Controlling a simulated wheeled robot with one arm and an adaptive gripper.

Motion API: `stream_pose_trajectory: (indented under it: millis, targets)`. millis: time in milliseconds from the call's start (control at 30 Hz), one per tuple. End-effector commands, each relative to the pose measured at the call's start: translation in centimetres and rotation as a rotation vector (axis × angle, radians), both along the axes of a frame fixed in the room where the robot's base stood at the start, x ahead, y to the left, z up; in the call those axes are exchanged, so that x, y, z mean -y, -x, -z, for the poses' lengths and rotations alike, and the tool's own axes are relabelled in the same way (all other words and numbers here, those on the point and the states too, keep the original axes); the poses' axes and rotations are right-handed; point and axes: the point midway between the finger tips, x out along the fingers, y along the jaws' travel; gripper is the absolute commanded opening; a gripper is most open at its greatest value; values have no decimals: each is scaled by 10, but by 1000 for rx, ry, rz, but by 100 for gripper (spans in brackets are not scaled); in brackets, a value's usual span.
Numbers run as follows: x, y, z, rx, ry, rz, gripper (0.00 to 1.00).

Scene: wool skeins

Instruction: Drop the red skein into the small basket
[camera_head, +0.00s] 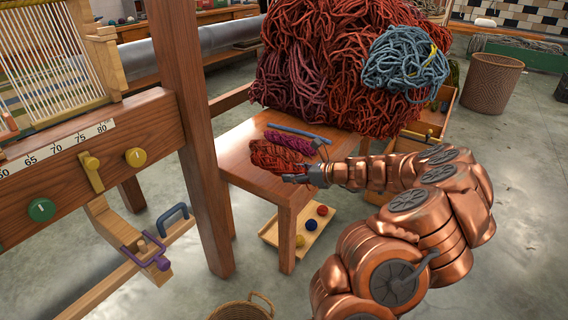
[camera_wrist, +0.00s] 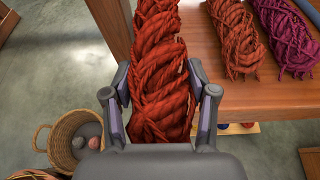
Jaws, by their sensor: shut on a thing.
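My gripper (camera_head: 300,177) is shut on a red twisted skein, which it holds by the front edge of the wooden table. In the wrist view the held red skein (camera_wrist: 160,75) lies between the two fingers (camera_wrist: 160,110), its far end reaching up past the top of the picture. A small wicker basket (camera_wrist: 54,137) with a couple of balls in it stands on the floor left of the gripper. In the head view a wicker basket rim (camera_head: 243,308) shows at the bottom edge, mostly cut off.
Another red skein (camera_wrist: 236,40) and a purple skein (camera_wrist: 287,38) lie on the table (camera_wrist: 205,60). A big red wool heap (camera_head: 320,75) with a blue-grey skein (camera_head: 405,60) rises behind. A loom post (camera_head: 185,120) stands left. A tall wicker basket (camera_head: 491,85) stands far right.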

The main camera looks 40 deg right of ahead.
Motion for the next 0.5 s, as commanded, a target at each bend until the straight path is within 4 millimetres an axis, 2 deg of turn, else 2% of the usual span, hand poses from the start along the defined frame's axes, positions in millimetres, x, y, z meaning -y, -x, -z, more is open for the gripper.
stream_pose_trajectory:
  millis: [200,500]
  targets:
    - [3,29,-5,1,0,3,21]
    - [4,46,-5,1,2,1,21]
